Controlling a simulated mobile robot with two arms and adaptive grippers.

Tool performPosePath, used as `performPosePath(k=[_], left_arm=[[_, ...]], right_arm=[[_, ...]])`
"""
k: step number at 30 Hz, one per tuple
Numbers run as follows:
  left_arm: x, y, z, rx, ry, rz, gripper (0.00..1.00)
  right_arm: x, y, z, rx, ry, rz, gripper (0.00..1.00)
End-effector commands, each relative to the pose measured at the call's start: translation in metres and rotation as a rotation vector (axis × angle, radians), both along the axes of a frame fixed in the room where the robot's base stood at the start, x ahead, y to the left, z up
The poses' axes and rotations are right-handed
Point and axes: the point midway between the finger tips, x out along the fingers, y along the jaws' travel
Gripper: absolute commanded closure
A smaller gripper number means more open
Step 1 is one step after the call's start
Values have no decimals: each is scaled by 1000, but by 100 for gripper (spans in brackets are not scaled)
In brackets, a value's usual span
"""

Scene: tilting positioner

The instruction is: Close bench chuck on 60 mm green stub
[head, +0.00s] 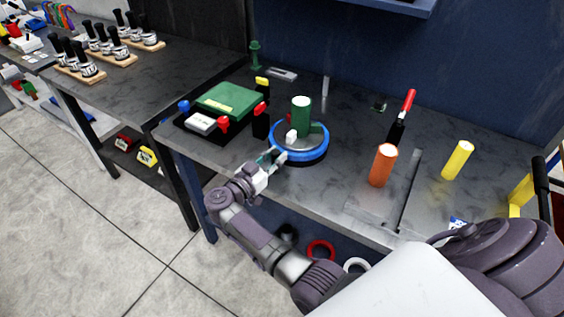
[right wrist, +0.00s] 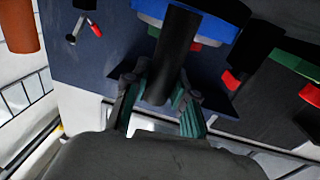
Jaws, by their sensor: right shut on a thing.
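The green stub (head: 301,110) stands upright in the middle of the bench chuck, whose blue ring (head: 303,156) lies on the dark bench. White (head: 291,136) and green (head: 316,129) blocks sit around the stub's foot. I cannot tell whether they touch it. My right gripper (head: 270,157) is at the chuck's front left edge. In the right wrist view its teal fingers (right wrist: 160,98) are shut on a black bar (right wrist: 175,50) that reaches toward the blue ring (right wrist: 200,18). The bar is hard to make out in the head view. My left gripper is out of view.
The bench front edge lies just below the gripper.

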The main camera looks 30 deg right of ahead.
Motion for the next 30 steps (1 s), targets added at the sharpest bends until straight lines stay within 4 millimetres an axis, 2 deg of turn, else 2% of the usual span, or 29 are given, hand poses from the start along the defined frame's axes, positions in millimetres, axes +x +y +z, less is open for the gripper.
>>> performPosePath(k=[10, 24, 25, 29, 30], left_arm=[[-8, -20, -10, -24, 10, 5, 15], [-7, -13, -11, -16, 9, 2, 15], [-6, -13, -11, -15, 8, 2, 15], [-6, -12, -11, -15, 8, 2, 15], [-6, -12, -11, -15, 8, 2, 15]], right_arm=[[20, 11, -1, 4, 1, 8, 100], [22, 11, 1, 0, -1, 8, 100], [22, 11, 1, 0, -1, 8, 71], [22, 10, 0, 0, 0, 6, 50], [22, 10, 0, 0, 0, 6, 48]])
